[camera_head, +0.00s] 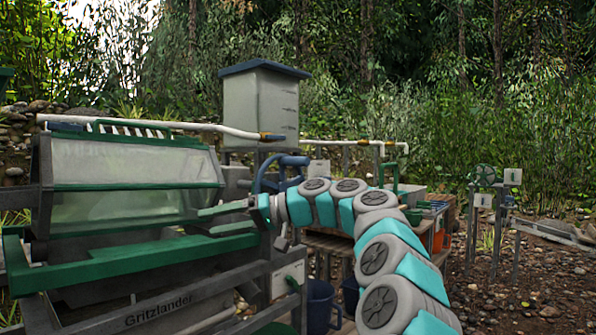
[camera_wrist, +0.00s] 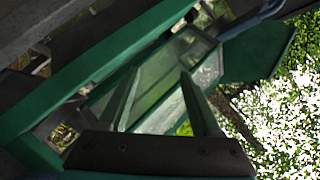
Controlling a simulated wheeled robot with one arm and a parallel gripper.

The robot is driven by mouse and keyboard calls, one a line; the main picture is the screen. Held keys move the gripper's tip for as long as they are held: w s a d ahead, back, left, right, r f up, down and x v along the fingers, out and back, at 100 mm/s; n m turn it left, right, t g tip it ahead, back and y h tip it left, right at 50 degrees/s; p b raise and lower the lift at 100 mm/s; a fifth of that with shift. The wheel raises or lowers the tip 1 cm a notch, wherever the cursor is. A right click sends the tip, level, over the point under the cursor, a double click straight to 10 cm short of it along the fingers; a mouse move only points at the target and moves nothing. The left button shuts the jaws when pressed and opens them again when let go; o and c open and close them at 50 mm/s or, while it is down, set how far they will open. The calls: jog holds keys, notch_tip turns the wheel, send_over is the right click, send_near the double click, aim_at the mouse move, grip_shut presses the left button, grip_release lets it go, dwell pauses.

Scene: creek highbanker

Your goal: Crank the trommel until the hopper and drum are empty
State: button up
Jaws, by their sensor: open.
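The trommel's drum (camera_head: 135,165), behind clear panels in a green frame, stands at the left on the bench marked "Gritzlander". The panels are hazy, and I cannot tell what is inside. A blue curved part (camera_head: 287,165), perhaps the crank, shows just behind my wrist at the drum's right end. I cannot make out the hopper for certain. My gripper (camera_head: 203,220) is open and points left at the trommel's lower right front, with nothing visible between its fingers. In the wrist view, the fingers of my gripper (camera_wrist: 160,82) are spread before green rails and clear panels.
A white tank (camera_head: 262,105) with a blue lid stands behind the trommel. A white pipe (camera_head: 160,126) runs above the drum. A green front rail (camera_head: 130,265) lies close below my gripper. Blue buckets (camera_head: 320,305) stand under my arm. Rocky ground lies open at right.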

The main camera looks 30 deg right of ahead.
jog(key=w+d+t+b, duration=0.1)
jog(key=w+d+t, duration=0.2)
jog(key=d, duration=0.5)
jog(key=n+t+h, duration=0.2)
jog(key=t+h, duration=0.4)
jog(key=h, duration=0.1)
send_near(308, 162)
jog(key=w+r, duration=0.1)
jog(key=w, duration=0.1)
jog(key=p+x, duration=0.1)
jog(key=x, duration=0.6)
jog(key=f+p+x, duration=0.1)
jog(key=x, duration=0.2)
jog(key=shift+w+a+p, duration=0.15)
jog(key=shift+a+p, duration=0.15)
jog(key=shift+a, duration=0.2)
jog(key=shift+c, duration=0.2)
grip_shut()
